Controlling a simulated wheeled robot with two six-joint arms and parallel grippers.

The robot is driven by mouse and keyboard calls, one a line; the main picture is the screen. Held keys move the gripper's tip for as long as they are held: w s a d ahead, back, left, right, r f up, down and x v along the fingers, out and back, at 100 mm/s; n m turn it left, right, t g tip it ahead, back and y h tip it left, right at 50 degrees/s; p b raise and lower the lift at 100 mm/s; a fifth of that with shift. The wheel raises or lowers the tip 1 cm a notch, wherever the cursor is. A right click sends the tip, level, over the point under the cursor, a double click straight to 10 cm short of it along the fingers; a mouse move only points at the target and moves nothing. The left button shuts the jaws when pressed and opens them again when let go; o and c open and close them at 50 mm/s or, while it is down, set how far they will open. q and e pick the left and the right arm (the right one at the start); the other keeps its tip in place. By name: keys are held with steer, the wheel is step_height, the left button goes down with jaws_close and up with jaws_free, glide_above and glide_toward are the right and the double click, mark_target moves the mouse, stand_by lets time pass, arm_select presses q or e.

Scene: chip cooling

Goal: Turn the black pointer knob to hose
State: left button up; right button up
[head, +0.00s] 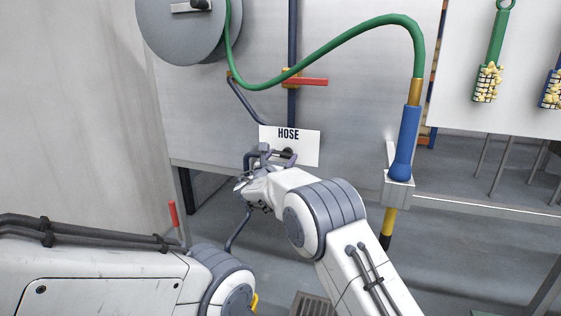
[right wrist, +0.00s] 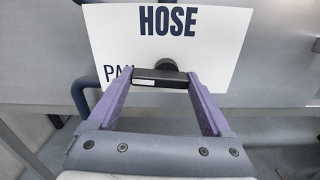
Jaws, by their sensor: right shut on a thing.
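The black pointer knob (right wrist: 160,78) sits on a white label plate (right wrist: 225,50) printed HOSE at the top and a word starting "PA" at the left, the rest of it hidden. The knob's bar lies roughly level, with a white mark on its left half, towards the "PA" word. My right gripper (right wrist: 161,84) is shut on the knob, one purple finger at each end of the bar. In the head view my right gripper (head: 270,157) is against the lower part of the plate (head: 308,140). My left gripper is out of view; only its arm shows at the lower left.
A green hose (head: 345,38) runs from a grey reel (head: 185,30) to a blue nozzle (head: 405,145) in a holder right of the plate. A red valve handle (head: 308,81) is above the plate. A floor grate (head: 312,304) lies below.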

steer(key=m+b, duration=0.5)
steer(key=b, duration=0.2)
steer(key=m+b, duration=0.6)
steer(key=b, duration=0.2)
steer(key=shift+s+d+r, duration=0.1)
steer(key=shift+d, duration=0.1)
steer(key=m+b, duration=0.2)
steer(key=m, duration=0.1)
steer(key=shift+d+r+m, duration=0.1)
steer(key=shift+m, duration=0.2)
steer(key=shift+d+r+m+b, duration=0.1)
steer(key=shift+m+b, duration=0.9)
steer(key=shift+m, duration=0.3)
steer(key=o, duration=1.2)
steer(key=shift+r, duration=0.1)
steer(key=shift+c, duration=0.2)
steer(key=shift+s, duration=0.1)
